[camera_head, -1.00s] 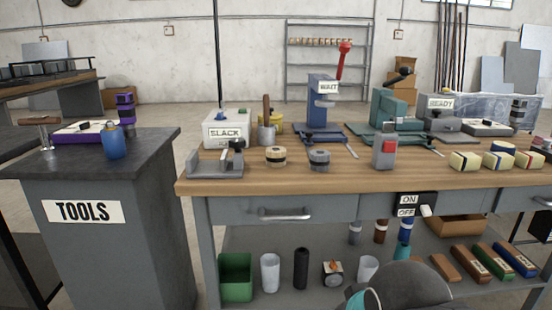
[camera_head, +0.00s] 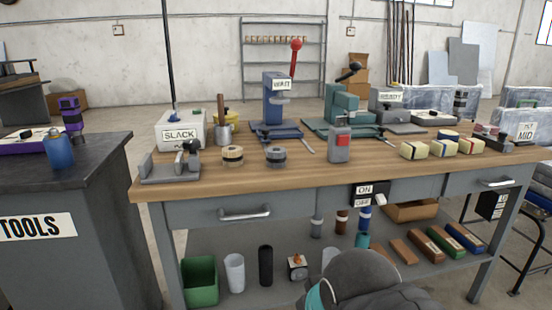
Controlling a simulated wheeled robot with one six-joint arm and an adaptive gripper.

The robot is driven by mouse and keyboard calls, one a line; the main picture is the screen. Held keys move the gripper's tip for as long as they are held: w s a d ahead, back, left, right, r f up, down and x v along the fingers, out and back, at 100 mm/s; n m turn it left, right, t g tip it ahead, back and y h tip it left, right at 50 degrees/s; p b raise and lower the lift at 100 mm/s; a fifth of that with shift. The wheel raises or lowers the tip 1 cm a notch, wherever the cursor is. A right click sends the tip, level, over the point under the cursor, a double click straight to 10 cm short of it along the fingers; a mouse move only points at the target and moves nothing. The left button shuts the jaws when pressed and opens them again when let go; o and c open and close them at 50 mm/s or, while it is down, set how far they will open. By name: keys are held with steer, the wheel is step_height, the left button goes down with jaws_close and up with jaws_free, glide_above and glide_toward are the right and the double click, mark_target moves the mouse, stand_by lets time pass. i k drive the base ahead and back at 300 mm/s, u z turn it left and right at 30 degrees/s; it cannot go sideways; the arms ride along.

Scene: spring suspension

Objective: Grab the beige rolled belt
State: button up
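The beige rolled belt (camera_head: 232,155), a small squat roll with a dark band, sits on the wooden workbench top (camera_head: 330,176) near its front edge, left of centre. A similar grey roll (camera_head: 276,156) sits just to its right, apart from it. Only a dark grey rounded link of my arm with a teal band shows at the bottom, in front of the lower shelf. My gripper is not in view, and nothing is touching the beige roll.
A grey clamp fixture (camera_head: 170,170) stands left of the beige roll, and the SLACK box (camera_head: 181,128) is behind it. A blue press with a red-knobbed lever (camera_head: 295,58) stands behind. A grey device with a red button (camera_head: 339,143) is farther right. The TOOLS cabinet (camera_head: 100,190) is at left.

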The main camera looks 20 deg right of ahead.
mark_target(232, 156)
steer(key=u, duration=2.25)
steer(key=i, duration=1.85)
steer(key=z, duration=3.05)
